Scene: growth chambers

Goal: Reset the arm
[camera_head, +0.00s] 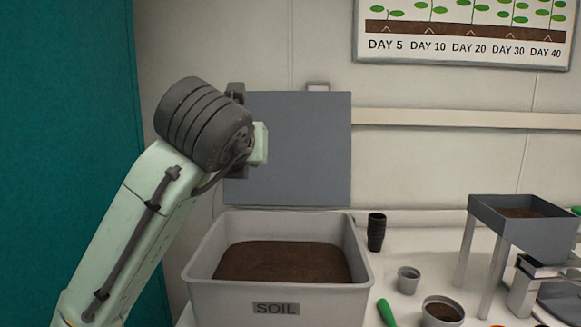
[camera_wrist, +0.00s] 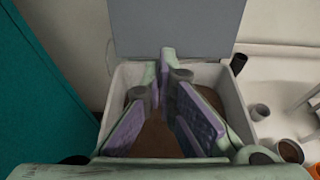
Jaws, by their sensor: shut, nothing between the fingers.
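My arm (camera_head: 135,225) rises from the lower left in the head view and bends at a dark ribbed joint above the soil bin. My gripper shows in the wrist view (camera_wrist: 164,85), with purple-padded fingers over the soil bin. It is shut with nothing held. In the head view the fingers are hidden behind the wrist. The grey soil bin (camera_head: 215,300), labelled SOIL, is open and holds brown soil (camera_head: 285,263); its rim also shows in the wrist view (camera_wrist: 238,105). Its grey lid (camera_head: 305,150) stands upright behind it.
Right of the bin are stacked black pots (camera_head: 376,232), a small grey pot (camera_head: 408,280), a pot with soil (camera_head: 442,312) and a green-handled tool (camera_head: 386,313). A raised grey hopper (camera_head: 530,238) stands at far right. A teal panel (camera_head: 60,120) is at left.

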